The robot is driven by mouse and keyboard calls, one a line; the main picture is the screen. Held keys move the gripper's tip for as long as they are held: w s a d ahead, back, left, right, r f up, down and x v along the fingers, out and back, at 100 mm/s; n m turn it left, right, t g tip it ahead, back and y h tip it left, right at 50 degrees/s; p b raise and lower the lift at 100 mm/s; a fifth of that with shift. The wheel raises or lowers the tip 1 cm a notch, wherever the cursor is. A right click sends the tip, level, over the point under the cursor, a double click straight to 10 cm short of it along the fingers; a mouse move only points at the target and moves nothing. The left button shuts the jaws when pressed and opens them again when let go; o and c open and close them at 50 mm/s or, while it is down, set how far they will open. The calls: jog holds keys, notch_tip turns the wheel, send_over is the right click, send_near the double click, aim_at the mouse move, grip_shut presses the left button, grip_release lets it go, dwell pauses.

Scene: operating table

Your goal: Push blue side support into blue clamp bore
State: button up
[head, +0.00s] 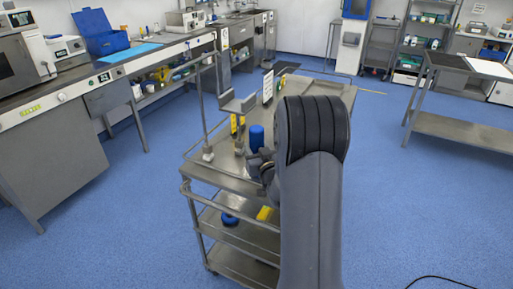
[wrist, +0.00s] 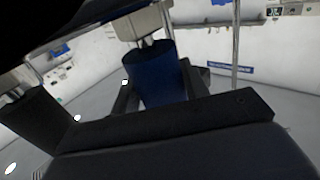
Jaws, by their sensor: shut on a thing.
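The blue side support looks like a blue upright cylinder (head: 257,137) above the cart top in the head view. In the wrist view the blue body (wrist: 160,75) stands between my dark fingers, slightly tilted. My gripper (head: 265,160) is shut on it, low on its body; my arm hides much of the gripper in the head view. A short metal stub and a pale block (wrist: 140,24) show just above or behind the blue body; I cannot tell whether they touch it. I cannot make out the blue clamp or its bore for sure.
A steel cart (head: 222,181) with rails stands under my gripper. Upright poles and a grey block (head: 238,104) rise from its left side. A blue round thing (head: 230,218) and a yellow thing (head: 266,213) lie on its lower shelf.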

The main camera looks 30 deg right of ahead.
aim_at(257, 128)
jog(key=shift+c, duration=1)
jog(key=shift+r, duration=0.1)
notch_tip(257, 128, up, 10)
